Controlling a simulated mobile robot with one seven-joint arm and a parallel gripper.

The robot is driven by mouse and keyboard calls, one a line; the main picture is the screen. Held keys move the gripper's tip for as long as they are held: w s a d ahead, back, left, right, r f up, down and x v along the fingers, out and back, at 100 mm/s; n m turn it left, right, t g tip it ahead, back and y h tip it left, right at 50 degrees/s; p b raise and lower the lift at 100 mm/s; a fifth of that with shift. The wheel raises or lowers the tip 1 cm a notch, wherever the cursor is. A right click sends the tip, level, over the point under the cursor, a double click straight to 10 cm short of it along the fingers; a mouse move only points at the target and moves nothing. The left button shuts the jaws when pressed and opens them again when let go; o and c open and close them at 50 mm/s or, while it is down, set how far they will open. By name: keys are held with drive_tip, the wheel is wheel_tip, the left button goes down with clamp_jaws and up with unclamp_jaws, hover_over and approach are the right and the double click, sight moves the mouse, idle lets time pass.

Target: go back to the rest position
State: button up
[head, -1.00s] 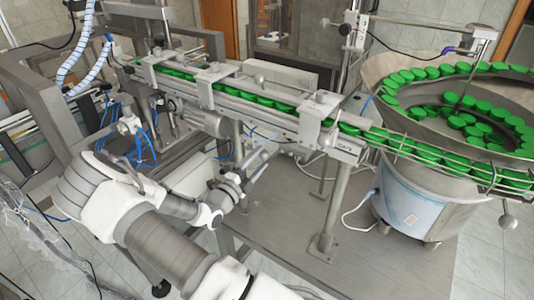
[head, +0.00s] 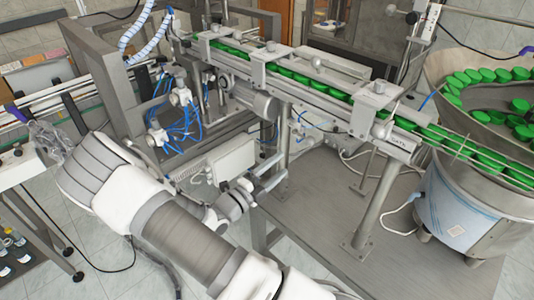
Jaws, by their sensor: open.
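My gripper (head: 281,168) is in the middle of the head view, at the end of my white and grey arm. Its two fingers point right and stand apart, with nothing seen between them. It is in front of and below the cap conveyor (head: 317,72), near the left edge of the grey metal table (head: 325,205). I cannot tell whether it touches anything.
A metal bowl feeder (head: 468,190) with many green caps stands at the right. A slanted rail carries a row of green caps (head: 340,94) above the table. Blue hoses (head: 186,122) and a grey frame (head: 103,85) stand at the left.

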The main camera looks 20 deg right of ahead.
drive_tip(key=s+a+r+m+g+y, duration=0.1)
drive_tip(key=s+r+m+g+y, duration=0.4)
drive_tip(key=m, duration=0.6)
drive_tip(key=s+a+r+m+g+y, duration=0.1)
drive_tip(key=s+r+m+g+y, duration=0.2)
drive_tip(key=s+m, duration=0.7)
drive_tip(key=s+a+r+m+t+y, duration=0.2)
drive_tip(key=a+r+m+y, duration=0.3)
drive_tip(key=m, duration=0.5)
drive_tip(key=s+a+r+m+t+y, duration=0.3)
drive_tip(key=a+r+m+t+y, duration=0.2)
drive_tip(key=m, duration=0.6)
wheel_tip(320, 180, up, 3)
drive_tip(key=shift+s+a+f, duration=0.2)
drive_tip(key=shift+a, duration=0.85)
